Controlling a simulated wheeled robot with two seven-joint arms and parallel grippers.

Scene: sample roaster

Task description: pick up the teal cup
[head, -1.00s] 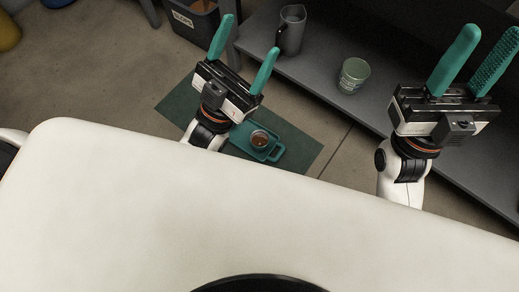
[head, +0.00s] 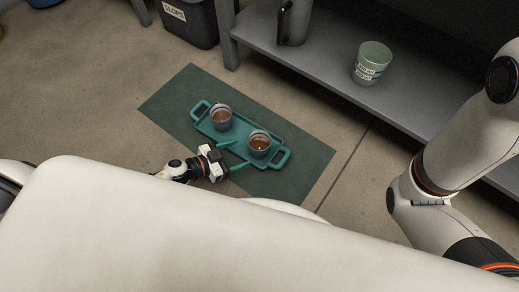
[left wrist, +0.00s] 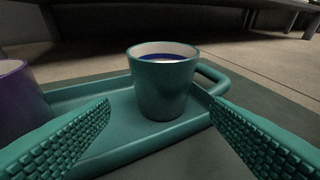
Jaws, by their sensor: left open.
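The teal cup (head: 260,143) stands upright at the right end of a teal tray (head: 242,142) with handles. It looks brownish inside in the head view. In the left wrist view the teal cup (left wrist: 163,85) is just beyond and between my fingertips, with a pale inner wall and a blue ring inside. My left gripper (head: 243,153) is open and empty, low beside the tray, its fingers pointing at the cup. The fingers do not appear to touch it. My right gripper is out of view.
A purple cup (left wrist: 18,100), also in the head view (head: 221,117), stands on the tray's other end. The tray lies on a dark green mat (head: 180,98) on the floor. A grey shelf (head: 325,70) holds a jug (head: 294,22) and a pale green tub (head: 372,63). A slops bin (head: 192,22) stands behind.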

